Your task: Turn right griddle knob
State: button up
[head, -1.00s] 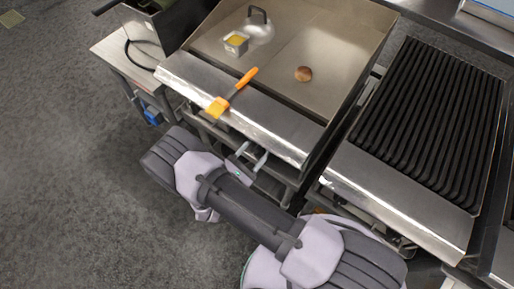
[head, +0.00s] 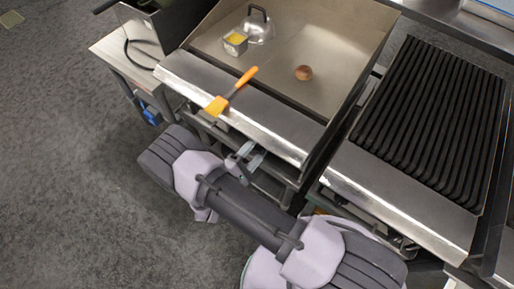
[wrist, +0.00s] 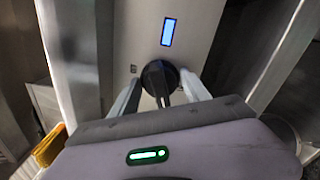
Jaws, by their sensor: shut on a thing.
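The griddle (head: 275,65) is a flat steel plate with a broad front ledge. A black round knob (wrist: 160,77) sits on its front panel below a small lit blue display (wrist: 168,31) in the wrist view. My gripper (head: 251,157) reaches the panel under the ledge. In the wrist view its two fingers (wrist: 161,90) are on either side of the knob, shut on it. The knob's pointer bar runs roughly up and down in that view. The ledge hides the knob in the head view. I cannot see another knob.
An orange-handled brush (head: 232,92) lies across the ledge. A small square container (head: 236,44), a domed lid (head: 259,27) and a round brown bun (head: 303,73) are on the griddle. A ribbed black grill (head: 430,120) stands at right. Floor at left is clear.

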jog(key=shift+m, duration=1.2)
jog(key=o, duration=1.1)
jog(key=p+v, duration=0.3)
jog(key=v, duration=1.4)
jog(key=shift+s+a, duration=0.15)
jog(key=shift+s, duration=0.1)
